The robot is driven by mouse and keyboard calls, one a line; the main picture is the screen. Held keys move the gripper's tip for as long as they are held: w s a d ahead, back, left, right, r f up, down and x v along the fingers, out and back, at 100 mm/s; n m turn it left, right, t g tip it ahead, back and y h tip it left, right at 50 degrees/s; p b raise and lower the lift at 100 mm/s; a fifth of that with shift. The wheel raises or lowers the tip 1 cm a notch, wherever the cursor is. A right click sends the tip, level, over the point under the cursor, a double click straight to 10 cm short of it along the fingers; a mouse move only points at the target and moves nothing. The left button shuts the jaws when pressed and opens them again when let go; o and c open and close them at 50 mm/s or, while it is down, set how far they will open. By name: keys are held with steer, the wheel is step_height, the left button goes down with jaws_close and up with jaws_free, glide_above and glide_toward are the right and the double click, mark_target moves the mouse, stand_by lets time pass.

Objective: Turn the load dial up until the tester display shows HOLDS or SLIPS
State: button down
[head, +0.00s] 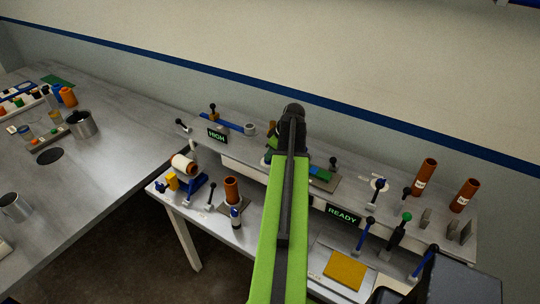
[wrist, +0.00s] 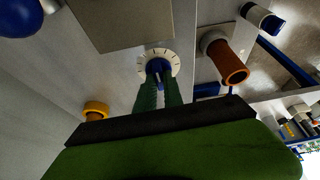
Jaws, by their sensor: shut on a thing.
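In the wrist view, a white round dial (wrist: 172,57) with dark tick marks is fixed on a pale grey panel. Its blue knob (wrist: 158,67) stands between the two green fingers of my gripper (wrist: 159,83), which is shut on it. The exact pointer setting is hard to read. In the head view, my green arm covers the gripper and this dial. A dark display (head: 342,213) reads READY in green, just right of my arm.
An orange cylinder (wrist: 233,69) juts out close right of the dial in the wrist view, and a yellow-orange knob (wrist: 95,109) is at lower left. In the head view, two orange tubes (head: 425,176) (head: 466,195) stand at right, with several levers nearby. A yellow pad (head: 344,270) lies in front.

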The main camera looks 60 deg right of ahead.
steer(key=shift+a+m, duration=0.1)
steer(key=shift+m, duration=0.2)
steer(key=m+h, duration=0.1)
steer(key=m, duration=0.2)
steer(key=shift+a+m+h, duration=0.15)
steer(key=shift+m+h, duration=0.15)
steer(key=m+g+h, duration=0.1)
steer(key=m, duration=0.2)
steer(key=shift+m, duration=0.4)
steer(key=m+g+h, duration=0.1)
steer(key=m, duration=0.2)
steer(key=shift+w, duration=0.15)
steer(key=shift+w+m+g+h, duration=0.1)
steer(key=shift+m+g+h, duration=0.45)
steer(key=shift+m, duration=1.65)
steer(key=shift+m+g, duration=0.3)
steer(key=shift+g, duration=0.05)
steer(key=c, duration=1.5)
jaws_free()
steer(key=shift+o, duration=0.2)
